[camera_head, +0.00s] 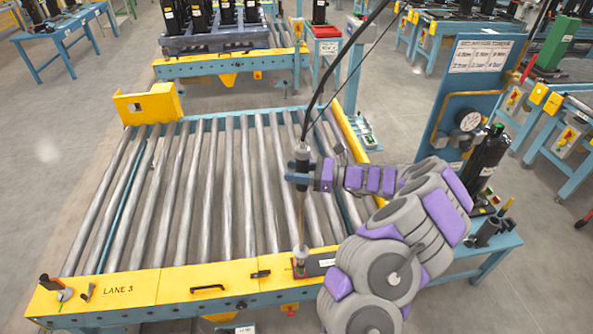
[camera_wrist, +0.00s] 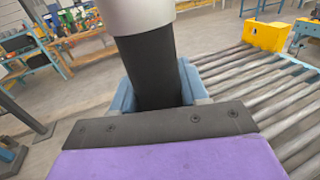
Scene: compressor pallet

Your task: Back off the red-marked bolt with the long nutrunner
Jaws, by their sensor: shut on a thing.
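The long nutrunner (camera_head: 301,153) is upright, with a pale top, a black body and a long thin shaft reaching down. It also shows in the wrist view as a black cylinder with a grey upper part (camera_wrist: 155,65). My gripper (camera_head: 297,178) is shut around the black body; its blue jaws (camera_wrist: 157,95) sit on both sides of it. The shaft's lower end is at a small red-marked spot (camera_head: 300,268) on the yellow front rail. The bolt itself is too small to make out, and I cannot tell whether the tool is seated on it.
The roller conveyor (camera_head: 190,190) marked LANE 3 is empty of pallets. A black cable (camera_head: 328,80) rises from the tool. A blue stand with a gauge (camera_head: 469,121) and a black tool (camera_head: 488,150) is at right. Another lane (camera_head: 230,65) with dark compressors lies behind. Floor at left is clear.

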